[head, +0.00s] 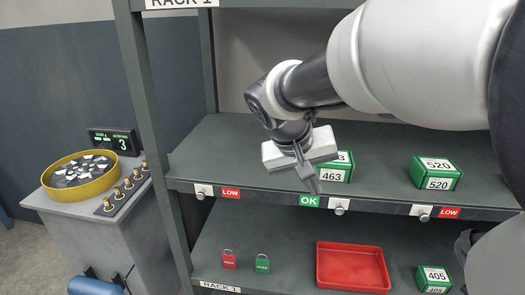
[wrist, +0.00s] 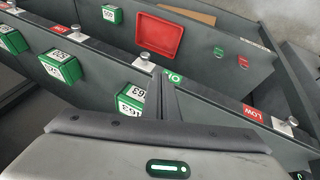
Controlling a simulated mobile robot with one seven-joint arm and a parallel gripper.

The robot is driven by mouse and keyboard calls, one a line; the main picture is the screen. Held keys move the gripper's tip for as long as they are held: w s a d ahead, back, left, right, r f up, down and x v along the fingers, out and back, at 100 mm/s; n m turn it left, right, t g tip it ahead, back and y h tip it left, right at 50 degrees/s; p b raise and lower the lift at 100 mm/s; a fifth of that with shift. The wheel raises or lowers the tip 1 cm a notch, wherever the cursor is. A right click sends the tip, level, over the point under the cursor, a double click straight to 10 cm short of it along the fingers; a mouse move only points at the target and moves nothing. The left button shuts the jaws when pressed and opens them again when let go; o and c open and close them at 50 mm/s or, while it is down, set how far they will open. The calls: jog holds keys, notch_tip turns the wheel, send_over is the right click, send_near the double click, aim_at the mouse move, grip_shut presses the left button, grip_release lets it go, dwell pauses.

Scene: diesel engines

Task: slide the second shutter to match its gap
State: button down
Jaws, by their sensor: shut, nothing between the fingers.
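The shelf edge carries sliding shutters, each a light plate with a round knob. Counting from the left in the head view, the second shutter (head: 340,206) has a green OK label (head: 310,201) exposed at its left. The first shutter (head: 203,190) and third shutter (head: 421,212) each show a red LOW label at their right. My gripper (head: 316,188) is shut and empty, pointing down just left of the second shutter's knob, in front of the edge. In the wrist view the gripper (wrist: 166,80) is close to the OK label; the second knob (wrist: 145,58) is clear. Contact cannot be told.
A green 463 box (head: 337,168) stands behind my gripper, partly hidden; a 520 box (head: 436,173) is further right. The lower shelf holds a red tray (head: 352,267), a red lock (head: 229,260) and a green lock (head: 262,264). A yellow-rimmed console stands left.

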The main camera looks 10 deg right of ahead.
jog(key=shift+v, duration=1.8)
jog(key=shift+a, duration=0.1)
jog(key=s+a+r+n+t+y+p, duration=0.1)
jog(key=s+y+p, duration=0.1)
jog(key=s, duration=0.5)
jog(key=s+a+r+n+t+y+p, duration=0.1)
jog(key=s+a+r+y+p, duration=0.1)
jog(key=s+p, duration=0.2)
jog(key=s, duration=0.3)
jog(key=shift+r+y, duration=0.3)
jog(key=shift+y, duration=0.1)
jog(key=shift+a, duration=0.1)
